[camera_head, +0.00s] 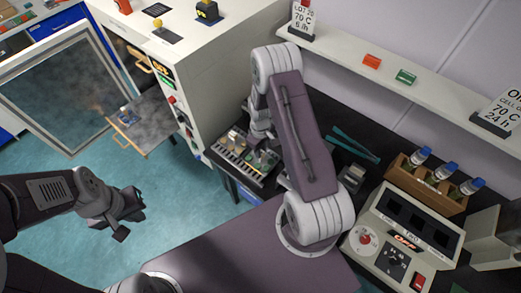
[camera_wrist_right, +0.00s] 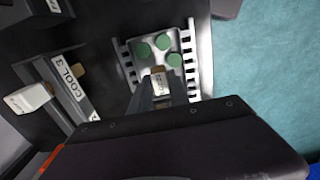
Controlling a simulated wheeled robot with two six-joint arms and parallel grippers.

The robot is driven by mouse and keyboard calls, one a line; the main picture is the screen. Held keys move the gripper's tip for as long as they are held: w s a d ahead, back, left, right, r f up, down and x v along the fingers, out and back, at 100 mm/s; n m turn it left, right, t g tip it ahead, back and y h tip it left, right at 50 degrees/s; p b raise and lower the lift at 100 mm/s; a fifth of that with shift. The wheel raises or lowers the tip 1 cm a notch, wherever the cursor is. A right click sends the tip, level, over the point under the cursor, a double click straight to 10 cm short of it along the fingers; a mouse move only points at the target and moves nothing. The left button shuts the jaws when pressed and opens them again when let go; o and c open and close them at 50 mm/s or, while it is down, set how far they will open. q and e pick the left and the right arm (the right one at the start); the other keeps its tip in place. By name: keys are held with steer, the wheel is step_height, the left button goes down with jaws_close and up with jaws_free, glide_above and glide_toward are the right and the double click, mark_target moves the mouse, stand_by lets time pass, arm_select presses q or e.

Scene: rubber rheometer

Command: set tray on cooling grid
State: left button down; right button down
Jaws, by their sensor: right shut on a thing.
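The cooling grid (camera_head: 240,170) is a slotted metal rack on the dark bench left of my right arm; its slotted edge also shows in the right wrist view (camera_wrist_right: 192,62). A grey tray (camera_wrist_right: 153,59) with green discs lies over the grid between its slotted sides. I cannot tell whether it rests on it or hovers just above. My right gripper (camera_wrist_right: 160,88) is shut on the tray's light labelled handle (camera_wrist_right: 158,81). In the head view my arm partly hides that gripper. My left gripper (camera_head: 131,216) is open and empty over the floor.
The oven door (camera_head: 60,90) stands open at the left; a shelf (camera_head: 150,122) sticks out with a small item on it. A "COOL 3" sign (camera_wrist_right: 72,88) stands beside the grid. A bottle rack (camera_head: 428,187) and a control unit (camera_head: 400,240) are at the right.

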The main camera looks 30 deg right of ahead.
steer(key=shift+f+b, duration=0.5)
steer(key=shift+f, duration=0.15)
steer(key=c, duration=1.2)
jaws_free()
steer(key=shift+r, duration=0.1)
steer(key=shift+o, duration=0.2)
step_height(320, 180, up, 6)
steer(key=p, duration=0.5)
steer(key=shift+r, duration=0.1)
